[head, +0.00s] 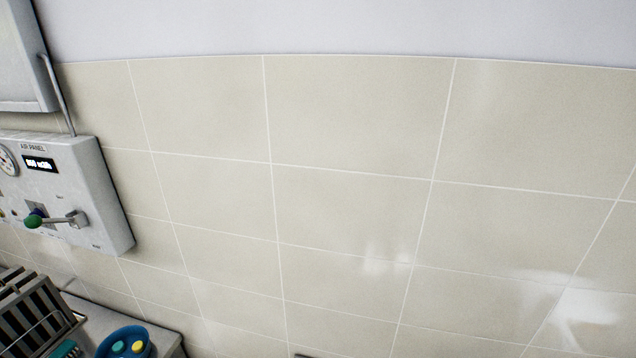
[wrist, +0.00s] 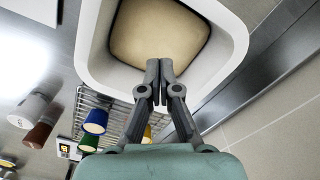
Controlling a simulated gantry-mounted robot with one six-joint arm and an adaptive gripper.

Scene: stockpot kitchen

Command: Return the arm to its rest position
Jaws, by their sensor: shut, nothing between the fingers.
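My gripper (wrist: 159,82) shows in the wrist view with its two grey fingers together and nothing between them. Its fingertips lie in front of a white square container (wrist: 95,55) with a tan inside. I cannot tell the distance between the fingertips and the container. My gripper and arm are not in the head view.
The head view shows mostly tiled wall (head: 350,205), with an air panel (head: 75,190) at left. A dark rack (head: 30,310) and a blue bowl (head: 124,343) stand at lower left.

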